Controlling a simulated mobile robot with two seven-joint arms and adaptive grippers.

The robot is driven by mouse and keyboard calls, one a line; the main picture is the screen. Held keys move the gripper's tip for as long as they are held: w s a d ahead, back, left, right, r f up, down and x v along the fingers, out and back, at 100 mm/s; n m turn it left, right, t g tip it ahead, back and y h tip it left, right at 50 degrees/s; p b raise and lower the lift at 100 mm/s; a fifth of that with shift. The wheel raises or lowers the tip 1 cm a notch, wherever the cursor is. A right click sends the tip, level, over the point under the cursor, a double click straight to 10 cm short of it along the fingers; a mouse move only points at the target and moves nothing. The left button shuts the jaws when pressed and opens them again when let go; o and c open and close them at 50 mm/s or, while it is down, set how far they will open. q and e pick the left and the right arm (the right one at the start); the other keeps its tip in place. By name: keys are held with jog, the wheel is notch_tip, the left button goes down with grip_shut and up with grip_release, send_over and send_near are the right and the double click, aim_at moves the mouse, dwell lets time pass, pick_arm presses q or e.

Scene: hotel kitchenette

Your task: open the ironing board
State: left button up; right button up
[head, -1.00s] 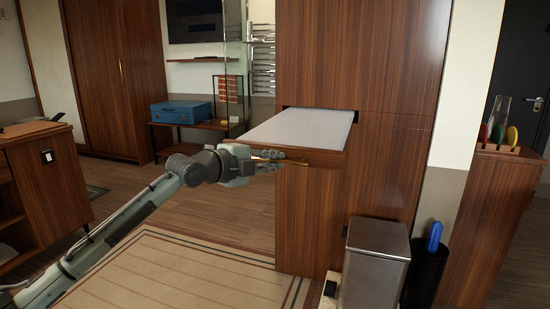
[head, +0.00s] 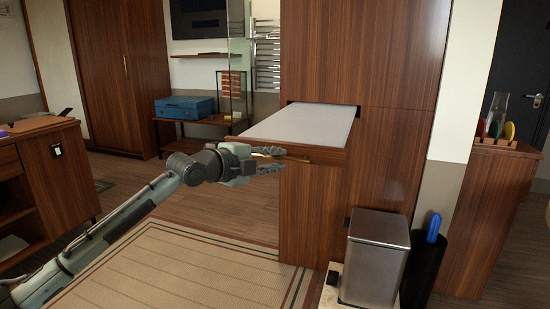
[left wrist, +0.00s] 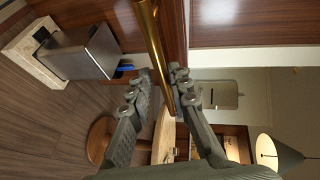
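The ironing board (head: 302,124) is a pale flat panel sticking out of a slot in the tall wooden cabinet. My left gripper (head: 278,160) is at this handle, coming in from the left. In the left wrist view the brass handle (left wrist: 152,38) runs between the two fingers of my left gripper (left wrist: 162,78), which are closed about it. The board's far end is hidden inside the cabinet. My right gripper is in neither view.
A metal bin (head: 373,258) and a dark cylinder with a blue top (head: 425,262) stand right of the cabinet base. A wooden counter (head: 55,165) is at the left. A striped rug (head: 185,270) covers the floor in front, with clear floor behind it.

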pick_arm(q)
jog(key=shift+a+r, duration=0.1)
jog(key=shift+r, duration=0.05)
jog(key=v, duration=1.2)
jog(key=s+a+f+n+g+y, duration=0.15)
jog(key=f+n, duration=0.25)
jog(key=f, duration=0.6)
jog(key=s+a+f+n+y, duration=0.1)
jog(key=s+f+n+y, duration=0.2)
jog(key=f, duration=0.7)
jog(key=s+a+f+n+g+y, duration=0.15)
jog(key=f+n, duration=0.35)
jog(key=f, duration=0.5)
jog(key=s+a+f+n+g+y, duration=0.2)
jog(key=s+a+f+n, duration=0.2)
jog(key=s+f, duration=0.3)
jog(key=s+a+f+n+g+y, duration=0.1)
jog(key=s+a+f+n, duration=0.2)
jog(key=s+f, duration=0.5)
jog(key=s+a+f+n+g+y, duration=0.2)
jog(key=s+a+f+n, duration=0.2)
jog(key=s, duration=0.9)
notch_tip(320, 180, down, 4)
jog(key=shift+s+a+f+n+g+y, duration=0.15)
jog(key=shift+a+n+g+y, duration=0.15)
jog(key=shift+a, duration=0.8)
